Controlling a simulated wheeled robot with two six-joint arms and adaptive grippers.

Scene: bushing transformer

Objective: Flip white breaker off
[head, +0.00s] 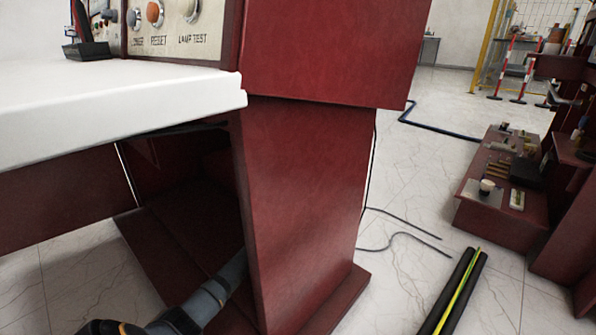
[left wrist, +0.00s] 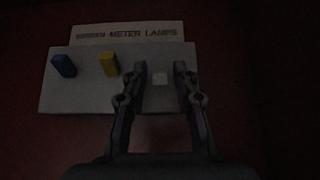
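The white breaker (left wrist: 159,78) is a small pale block on a light panel (left wrist: 75,98) in the left wrist view, dim and hard to make out. My left gripper (left wrist: 160,68) is open, with one finger on each side of the white breaker and a gap to each side. Whether the fingertips touch the panel cannot be told. A yellow breaker (left wrist: 109,64) and a blue breaker (left wrist: 64,66) stand to the left on the same panel. In the head view my left arm reaches under the white desktop, and its gripper is hidden behind the red side panel (head: 305,190). My right gripper is not in view.
The white desktop (head: 110,100) overhangs the dark recess where my left arm is. A label (left wrist: 128,33) reading "METER LAMPS" sits above the breakers. Black and yellow-green cables (head: 460,290) lie on the floor at right. Open tiled floor (head: 400,200) lies right of the desk.

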